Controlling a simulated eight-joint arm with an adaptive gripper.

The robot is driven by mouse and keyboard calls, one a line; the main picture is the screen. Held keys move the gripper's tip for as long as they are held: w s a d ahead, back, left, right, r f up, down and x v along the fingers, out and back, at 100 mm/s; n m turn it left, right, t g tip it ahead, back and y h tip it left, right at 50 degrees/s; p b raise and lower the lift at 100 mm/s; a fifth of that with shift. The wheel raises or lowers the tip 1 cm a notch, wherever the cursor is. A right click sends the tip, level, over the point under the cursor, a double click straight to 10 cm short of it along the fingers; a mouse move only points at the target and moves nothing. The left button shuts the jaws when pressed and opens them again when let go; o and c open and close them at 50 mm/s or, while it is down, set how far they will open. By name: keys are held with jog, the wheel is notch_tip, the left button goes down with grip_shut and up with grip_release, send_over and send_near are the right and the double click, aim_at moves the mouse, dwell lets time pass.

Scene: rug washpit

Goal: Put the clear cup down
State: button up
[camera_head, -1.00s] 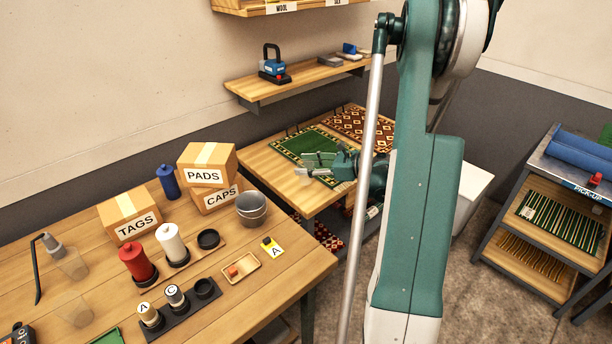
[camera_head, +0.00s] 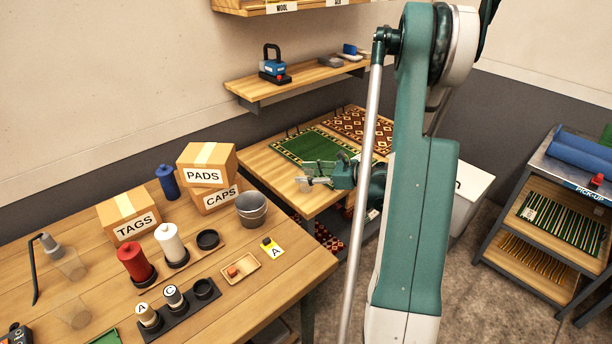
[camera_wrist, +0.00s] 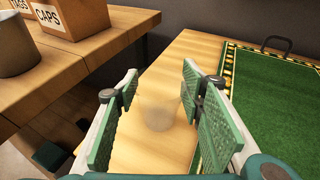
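A clear cup (camera_wrist: 160,112) is between the tips of my gripper's two green finger pads in the wrist view. It is see-through and faint, and looks upright. I cannot tell whether the cup's base touches the wood.
A green rug (camera_head: 303,146) lies close behind and right of the cup. A patterned rug (camera_head: 362,128) lies farther back. Bare wood is around the cup. The left workbench (camera_head: 215,290) holds two other clear cups (camera_head: 72,266), spools, boxes and a grey bucket (camera_head: 251,209).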

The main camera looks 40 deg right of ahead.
jog(key=shift+f, duration=0.25)
jog(key=o, duration=0.7)
jog(key=shift+r, duration=0.1)
jog(key=shift+c, duration=0.2)
jog(key=shift+r, duration=0.1)
jog(key=shift+s+r, duration=0.1)
jog(key=p+v, duration=0.2)
jog(key=v, duration=0.9)
jog(key=shift+s+d, duration=0.2)
jog(key=shift+s, duration=0.15)
jog(key=shift+r, duration=0.1)
